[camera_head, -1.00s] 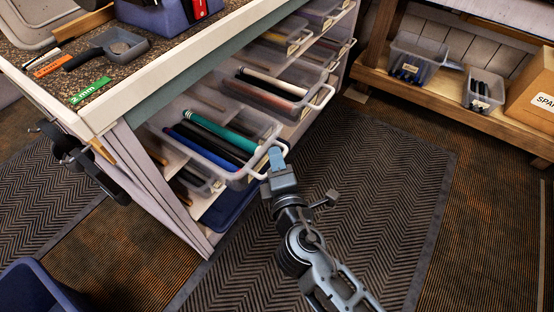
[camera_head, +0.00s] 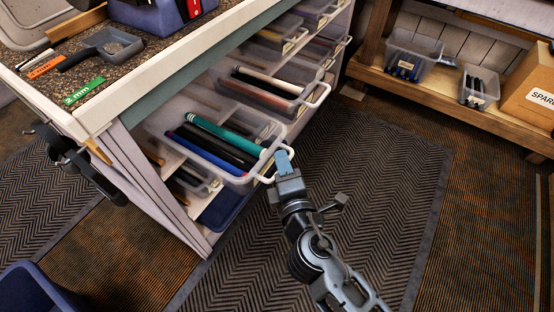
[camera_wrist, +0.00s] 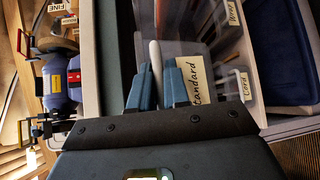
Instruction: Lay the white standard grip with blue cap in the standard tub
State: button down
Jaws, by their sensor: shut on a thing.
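The standard tub (camera_head: 233,181) is a clear drawer-like tub, pulled part way out of the bench's shelving. Teal, black and blue grips lie in it. Its "Standard" label (camera_wrist: 192,85) shows in the wrist view. My gripper (camera_head: 283,160) is at the tub's front and shut on its white handle (camera_wrist: 156,62), which shows as a pale bar between the fingers. I cannot make out a white standard grip with a blue cap in either view.
A second clear tub (camera_head: 290,105) with pale and dark grips sits behind, and more tubs lie beyond. The bench top (camera_head: 45,88) holds tools and a green 2 mm strip (camera_head: 85,91). A low shelf at right holds bins and a cardboard box (camera_head: 535,90). The floor mat is clear.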

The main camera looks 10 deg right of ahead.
jog(key=c, duration=1.2)
grip_release()
jog(key=s+r, duration=0.1)
jog(key=s, duration=0.6)
jog(key=shift+s+b, duration=0.4)
jog(key=shift+a, duration=0.1)
